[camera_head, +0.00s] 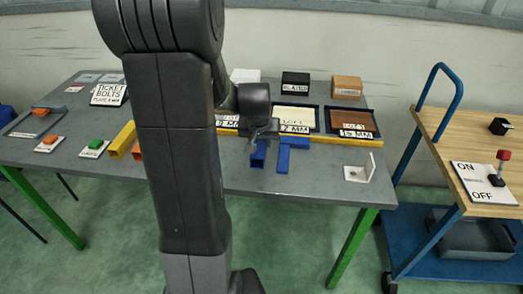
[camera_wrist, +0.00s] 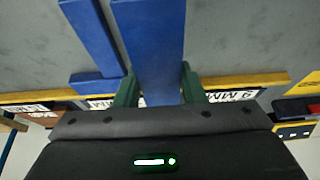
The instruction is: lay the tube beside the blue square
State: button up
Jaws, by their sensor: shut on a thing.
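The blue tube (camera_head: 258,153) is at the middle of the grey table, partly hidden by my gripper in the head view. My gripper (camera_head: 262,134) is shut on it. In the wrist view the tube (camera_wrist: 150,40) runs up between the two green fingers (camera_wrist: 158,92). The blue square (camera_head: 284,158), an L-shaped piece, is just right of the tube in the head view. In the wrist view the square (camera_wrist: 88,35) is on the left, its long leg roughly alongside the tube, with a narrow gap. I cannot tell whether the tube touches the table.
A yellow strip (camera_head: 335,141) runs behind the square, in front of labelled trays (camera_head: 296,131). A yellow tube (camera_head: 122,138) lies left of my arm. A white angle bracket (camera_head: 358,173) stands at the right. The table between the square and the bracket is clear.

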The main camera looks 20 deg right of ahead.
jog(key=shift+f, duration=1.6)
jog(key=shift+f+b, duration=0.2)
jog(key=shift+b, duration=0.1)
jog(key=o, duration=1.2)
jog(key=shift+r, duration=0.15)
jog(key=shift+r, duration=0.25)
jog(key=p+v, duration=0.1)
jog(key=v, duration=1)
jog(key=shift+s+a+r, duration=0.1)
jog(key=shift+s+r, duration=0.05)
jog(key=shift+r, duration=0.15)
